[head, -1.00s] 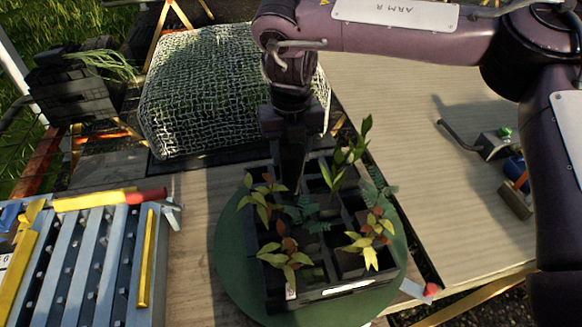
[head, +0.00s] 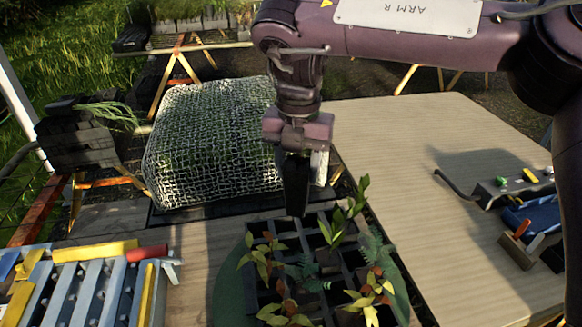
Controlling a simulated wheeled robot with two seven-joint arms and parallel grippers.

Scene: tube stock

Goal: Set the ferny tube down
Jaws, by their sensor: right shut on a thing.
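My right gripper (head: 296,205) points down above the back edge of the dark tray (head: 352,253). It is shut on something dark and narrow. I take this for the ferny tube, but no fern leaves show clearly at the jaws. Blue-green ferny plants stand in the tray, one near the middle (head: 312,274) and one at the right side (head: 374,246). They are apart from the jaws. The tray's near part is cut off by the picture's lower edge. My left gripper is not in view.
The tray rests on a green disc (head: 229,290). Plants with yellow and orange leaves and a tall green one (head: 342,218) fill other cells. A netted block (head: 205,145) stands behind. A slatted rack (head: 85,295) is left. The wooden board (head: 425,150) is largely bare.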

